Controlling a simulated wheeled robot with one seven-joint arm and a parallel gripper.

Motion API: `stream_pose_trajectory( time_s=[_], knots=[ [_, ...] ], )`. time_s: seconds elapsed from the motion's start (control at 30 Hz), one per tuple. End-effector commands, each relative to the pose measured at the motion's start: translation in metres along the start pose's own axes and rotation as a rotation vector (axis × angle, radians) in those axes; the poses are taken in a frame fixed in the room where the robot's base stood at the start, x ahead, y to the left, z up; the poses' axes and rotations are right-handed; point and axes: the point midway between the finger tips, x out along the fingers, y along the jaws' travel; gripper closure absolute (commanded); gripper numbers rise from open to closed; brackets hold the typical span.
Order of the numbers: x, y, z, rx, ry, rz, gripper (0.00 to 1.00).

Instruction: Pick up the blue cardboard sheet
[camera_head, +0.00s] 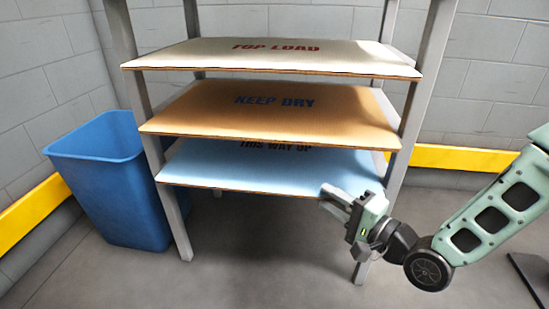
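The blue cardboard sheet (225,168) lies flat on the lowest visible level of the grey rack, with the dark print "THIS WAY UP" partly hidden by the sheet above. My gripper (325,197) is at the sheet's front edge, near its right corner, and hides part of that edge. Its two fingers look parted, one at about the height of the edge and one lower. I cannot tell whether either finger touches the sheet.
A brown sheet (270,115) marked "KEEP DRY" and a pale sheet (275,57) marked "TOP LOAD" lie on the levels above. Rack posts (408,120) flank the sheets. A blue bin (110,180) stands left. The floor in front is clear.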

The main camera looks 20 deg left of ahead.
Motion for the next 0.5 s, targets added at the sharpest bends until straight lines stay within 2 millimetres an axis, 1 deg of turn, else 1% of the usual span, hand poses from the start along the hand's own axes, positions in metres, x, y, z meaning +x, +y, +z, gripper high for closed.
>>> stream_pose_trajectory(
  time_s=[0.03,0.1,0.33,0.37,0.4,0.47,0.5],
  knots=[
    [0.0052,0.0028,0.0003,-0.001,-0.001,-0.002,0.67],
    [0.0094,0.0015,-0.0001,0.0,0.0,-0.001,0.67],
    [0.0107,-0.0005,-0.0002,0.001,0.001,0.001,0.67],
    [0.0107,-0.0005,-0.0002,0.001,0.001,0.001,0.7],
    [0.0106,-0.0005,-0.0002,0.001,0.001,0.001,0.81],
    [0.0105,-0.0004,-0.0002,0.001,0.001,0.001,0.98],
    [0.0105,-0.0004,-0.0002,0.001,0.001,0.001,1.0]
  ],
)
